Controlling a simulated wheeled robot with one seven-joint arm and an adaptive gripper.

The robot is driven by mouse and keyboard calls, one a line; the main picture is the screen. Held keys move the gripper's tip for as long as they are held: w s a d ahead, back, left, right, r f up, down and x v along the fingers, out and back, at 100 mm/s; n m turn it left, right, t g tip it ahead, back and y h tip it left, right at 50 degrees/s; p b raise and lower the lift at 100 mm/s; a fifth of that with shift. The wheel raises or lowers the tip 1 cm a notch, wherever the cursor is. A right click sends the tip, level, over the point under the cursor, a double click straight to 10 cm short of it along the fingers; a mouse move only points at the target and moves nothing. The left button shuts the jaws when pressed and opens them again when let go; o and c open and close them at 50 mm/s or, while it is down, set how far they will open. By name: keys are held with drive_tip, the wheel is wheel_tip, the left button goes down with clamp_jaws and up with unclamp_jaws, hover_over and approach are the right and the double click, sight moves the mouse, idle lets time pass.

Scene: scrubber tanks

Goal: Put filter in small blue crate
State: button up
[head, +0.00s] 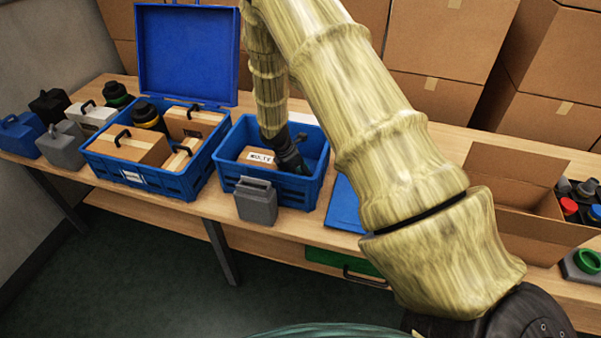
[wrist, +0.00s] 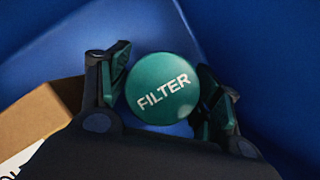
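The filter (wrist: 163,89) shows in the wrist view as a round green top with the white word FILTER. It lies between the two fingers of my gripper (wrist: 165,88), and the pads press close on both its sides. In the head view my gripper (head: 291,158) reaches down inside the small blue crate (head: 228,170), at its right part. The filter cannot be made out in the head view. Blue crate walls surround the gripper in the wrist view (wrist: 60,50). The filter's lower end and whether it touches the crate floor are hidden.
A cardboard box (head: 258,157) with a white label sits in the small crate, left of my gripper. A grey case (head: 256,202) stands at the crate's front. A larger blue crate (head: 150,183) with a raised lid stands left. An open carton (head: 515,207) stands right.

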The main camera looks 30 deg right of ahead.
drive_tip(key=shift+r, duration=0.1)
drive_tip(key=b+v, duration=0.1)
drive_tip(key=v, duration=1.1)
drive_tip(key=shift+b, duration=0.4)
drive_tip(key=shift+r, duration=0.15)
